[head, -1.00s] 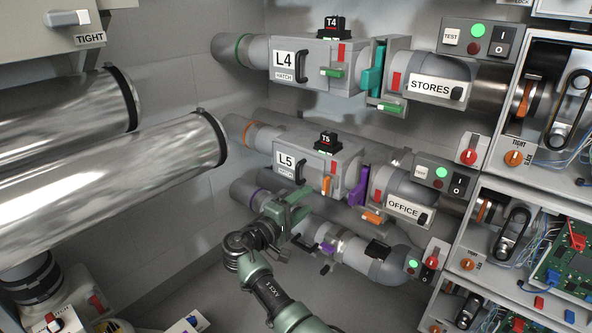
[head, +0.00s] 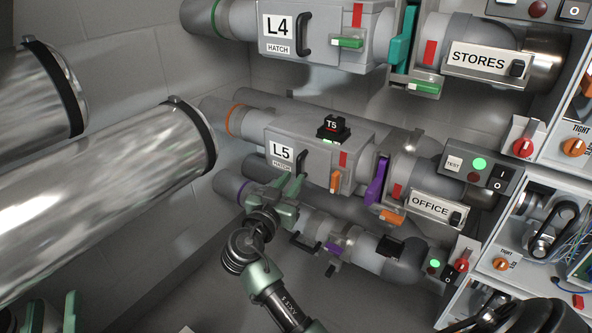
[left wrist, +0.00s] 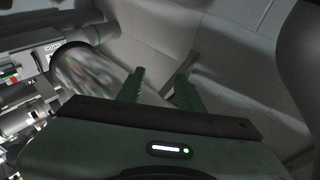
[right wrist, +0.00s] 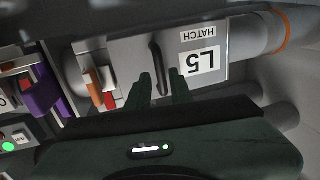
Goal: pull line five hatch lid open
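The line five hatch lid (head: 316,160) is a grey box front marked L5 HATCH, with a dark bar handle (head: 301,163). It appears closed; its orange latch (head: 336,182) stands upright. In the right wrist view the lid (right wrist: 207,85) and handle (right wrist: 157,62) show upside down. My right gripper (head: 291,186) is just in front of the handle; in its wrist view the fingers (right wrist: 162,82) are apart, with the handle's end between or just beyond the tips. I cannot tell if they touch. My left gripper (head: 55,314) is at the bottom left, its fingers (left wrist: 160,85) apart and empty.
The L4 hatch box (head: 340,30) is above. A purple gate (head: 376,182) and the OFFICE pipe (head: 410,190) are to the right. A lower pipe with a black handle (head: 305,243) runs below. A large metal pipe (head: 110,200) fills the left.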

